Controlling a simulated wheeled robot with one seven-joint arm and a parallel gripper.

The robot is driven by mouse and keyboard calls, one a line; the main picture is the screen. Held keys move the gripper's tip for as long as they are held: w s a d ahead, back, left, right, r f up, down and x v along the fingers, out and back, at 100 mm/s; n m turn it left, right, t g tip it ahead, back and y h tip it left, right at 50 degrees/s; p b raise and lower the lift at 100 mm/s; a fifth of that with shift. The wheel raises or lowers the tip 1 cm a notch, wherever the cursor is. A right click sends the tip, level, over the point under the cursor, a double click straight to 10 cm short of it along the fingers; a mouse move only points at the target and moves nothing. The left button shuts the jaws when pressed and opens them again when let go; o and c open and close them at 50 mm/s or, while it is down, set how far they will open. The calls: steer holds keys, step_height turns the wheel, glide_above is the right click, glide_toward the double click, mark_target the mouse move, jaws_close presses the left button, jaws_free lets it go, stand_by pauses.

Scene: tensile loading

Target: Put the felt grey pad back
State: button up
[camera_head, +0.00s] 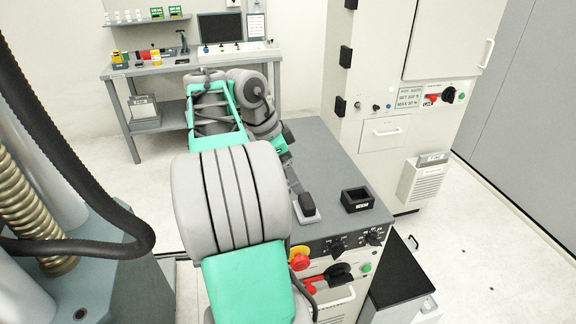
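My arm reaches away over the grey cabinet top, and its slim end (294,181) comes down near a small dark block (307,204). The block stands upright on or against a light grey flat piece (309,217) near the front of the cabinet top. I cannot tell whether my gripper touches the block, and its fingers are too small and hidden to read. No label marks the felt grey pad; the dark block or the flat piece may be it. A small black open holder (357,199) with a white label sits to the right.
The grey cabinet top (335,155) is mostly clear behind the holder. Knobs and a red-yellow switch (299,258) are on its front. A tall cream cabinet (395,70) stands behind right. A workbench (185,65) is at the back left. A black-topped low unit (398,275) stands right.

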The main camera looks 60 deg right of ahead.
steer(key=w+a+n+t+h, duration=0.1)
steer(key=w+a+n+t, duration=0.1)
steer(key=w+a+n, duration=0.5)
steer(key=w+a+n+t, duration=0.3)
steer(key=w+a+n, duration=0.3)
steer(key=a, duration=0.4)
steer(key=s+a+f+n+t+y, duration=0.1)
steer(key=a+f+n+y, duration=0.1)
steer(key=a+n, duration=0.5)
steer(key=s+a+f+n+t+y, duration=0.1)
steer(key=a+f+n, duration=0.3)
steer(key=a, duration=1.1)
steer(key=n+y, duration=0.1)
steer(key=n, duration=0.2)
steer(key=shift+s+a+t, duration=0.25)
steer(key=shift+s+t, duration=0.05)
steer(key=shift+t, duration=0.1)
